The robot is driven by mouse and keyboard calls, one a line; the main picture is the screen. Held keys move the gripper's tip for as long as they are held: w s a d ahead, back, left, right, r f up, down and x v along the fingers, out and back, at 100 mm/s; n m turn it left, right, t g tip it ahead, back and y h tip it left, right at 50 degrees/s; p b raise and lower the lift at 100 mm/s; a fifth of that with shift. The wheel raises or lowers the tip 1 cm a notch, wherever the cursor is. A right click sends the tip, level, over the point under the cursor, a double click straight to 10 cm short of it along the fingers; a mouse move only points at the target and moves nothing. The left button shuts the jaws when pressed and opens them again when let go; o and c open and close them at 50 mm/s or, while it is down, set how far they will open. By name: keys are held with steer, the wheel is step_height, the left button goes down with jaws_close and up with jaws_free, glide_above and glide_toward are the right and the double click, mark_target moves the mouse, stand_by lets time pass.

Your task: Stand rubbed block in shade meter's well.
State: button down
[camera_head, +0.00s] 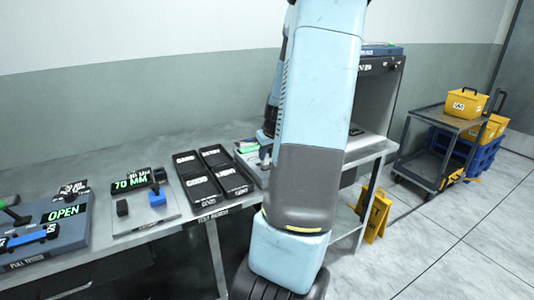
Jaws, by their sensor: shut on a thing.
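My arm's large pale blue and dark grey link fills the middle of the view. At its left edge a small dark part of my gripper (264,138) shows, low over a grey device with a green-lit display (247,147). This device may be the shade meter, but its well is hidden behind my arm. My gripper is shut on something. The jaw tips and what they hold are too hidden to make out, so I cannot pick out the rubbed block.
Black labelled trays (198,189) lie left of that device. A gauge reading 70 MM (130,184) and a tester reading OPEN (64,213) stand further left. A dark cabinet (379,90) is behind my arm. A yellow floor sign (376,215) and a trolley (432,172) stand right.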

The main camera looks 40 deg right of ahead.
steer(key=c, duration=0.9)
jaws_free()
steer(key=shift+c, duration=0.2)
